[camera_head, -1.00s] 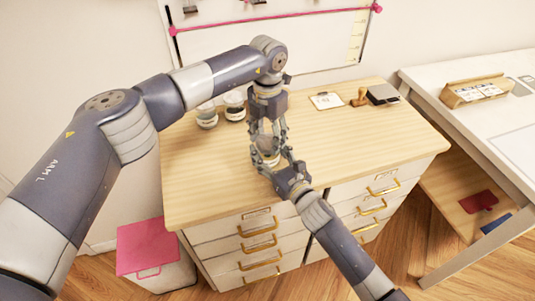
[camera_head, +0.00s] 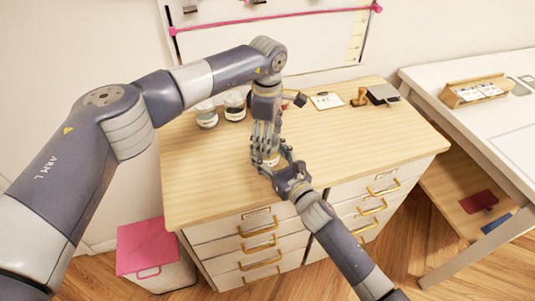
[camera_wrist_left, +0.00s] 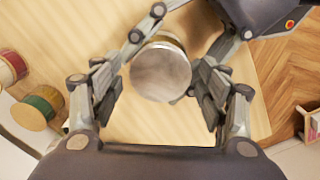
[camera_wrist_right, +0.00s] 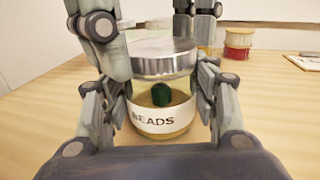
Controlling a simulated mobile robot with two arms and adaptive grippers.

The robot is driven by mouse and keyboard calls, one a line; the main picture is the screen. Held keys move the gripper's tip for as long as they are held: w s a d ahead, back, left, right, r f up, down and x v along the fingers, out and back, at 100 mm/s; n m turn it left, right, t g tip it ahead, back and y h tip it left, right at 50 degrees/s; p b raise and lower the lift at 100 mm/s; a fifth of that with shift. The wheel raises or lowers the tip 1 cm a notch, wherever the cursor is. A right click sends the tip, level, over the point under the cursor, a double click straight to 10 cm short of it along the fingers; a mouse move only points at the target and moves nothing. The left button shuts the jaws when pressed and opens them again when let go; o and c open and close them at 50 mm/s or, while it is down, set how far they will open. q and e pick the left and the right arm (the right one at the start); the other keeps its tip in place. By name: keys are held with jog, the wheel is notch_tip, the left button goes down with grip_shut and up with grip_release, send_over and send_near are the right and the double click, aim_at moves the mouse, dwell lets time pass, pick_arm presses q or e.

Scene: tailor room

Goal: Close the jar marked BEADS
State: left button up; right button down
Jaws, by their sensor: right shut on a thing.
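The BEADS jar (camera_wrist_right: 160,122) stands upright on the wooden top, with a white label and a dark green bead inside. Its silver lid (camera_wrist_left: 160,72) sits over the mouth; I cannot tell how tight it is. In the head view the jar is mostly hidden by my grippers. My right gripper (camera_head: 273,166) is shut on the jar's body from the front, one finger on each side. My left gripper (camera_head: 265,152) points down from above, its fingers apart on both sides of the lid, with narrow gaps showing in the left wrist view.
Two other jars (camera_head: 207,116) (camera_head: 235,106) stand at the back left of the cabinet top (camera_head: 200,180). A clipboard (camera_head: 325,100), a stamp (camera_head: 360,97) and a dark pad (camera_head: 383,94) lie at the back right.

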dwell(0.3)
pick_arm(q)
notch_tip(320, 180, up, 12)
dwell(0.5)
pick_arm(e)
jog(key=c, duration=0.5)
grip_release()
jog(key=v, duration=1.2)
jog(key=shift+f, duration=0.1)
